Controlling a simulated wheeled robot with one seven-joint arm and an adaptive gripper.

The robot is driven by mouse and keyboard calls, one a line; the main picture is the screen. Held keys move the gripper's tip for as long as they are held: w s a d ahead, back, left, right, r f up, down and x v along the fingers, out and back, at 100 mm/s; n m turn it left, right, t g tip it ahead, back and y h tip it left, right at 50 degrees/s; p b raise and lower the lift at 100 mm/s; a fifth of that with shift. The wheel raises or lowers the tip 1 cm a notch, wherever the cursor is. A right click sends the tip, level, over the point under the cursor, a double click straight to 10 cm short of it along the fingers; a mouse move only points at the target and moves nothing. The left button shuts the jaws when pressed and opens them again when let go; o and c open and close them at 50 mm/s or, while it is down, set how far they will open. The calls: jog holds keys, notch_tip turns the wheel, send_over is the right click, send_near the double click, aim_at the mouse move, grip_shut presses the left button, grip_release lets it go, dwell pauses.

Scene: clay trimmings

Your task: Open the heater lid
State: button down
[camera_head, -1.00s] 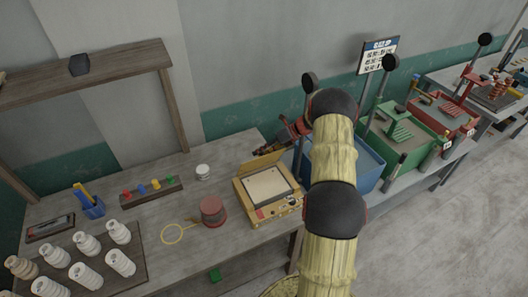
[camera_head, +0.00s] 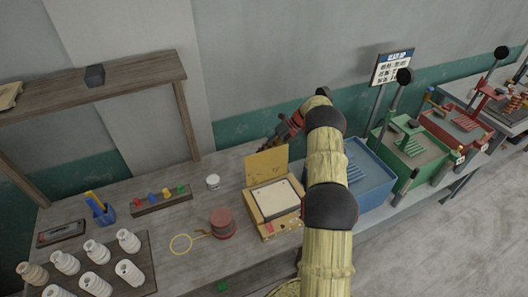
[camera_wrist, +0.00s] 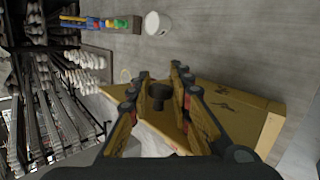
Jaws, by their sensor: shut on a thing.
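The heater (camera_head: 266,228) is a yellow box with a pale square plate (camera_head: 273,199) on top, standing near the bench's right end. Its yellow lid (camera_head: 266,163) stands raised along the back edge, and the plate is uncovered. My gripper (camera_head: 279,138) is behind the lid's upper edge in the head view, its tips partly hidden there. In the wrist view my gripper (camera_wrist: 158,92) has its fingers on both sides of a dark round knob (camera_wrist: 158,90) at the yellow lid (camera_wrist: 222,112). It is shut on this knob.
A red round tin (camera_head: 222,222) and a yellow ring (camera_head: 181,244) lie left of the heater. A white jar (camera_head: 213,182) stands behind them. A blue bin (camera_head: 372,178) stands close to the right, beside my arm. Bare bench lies around the jar.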

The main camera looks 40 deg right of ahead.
jog(key=shift+f, duration=0.35)
jog(key=c, duration=1.7)
grip_release()
jog(key=shift+w, duration=0.1)
jog(key=shift+o, duration=0.2)
jog(key=shift+r, duration=0.1)
notch_tip(320, 180, up, 10)
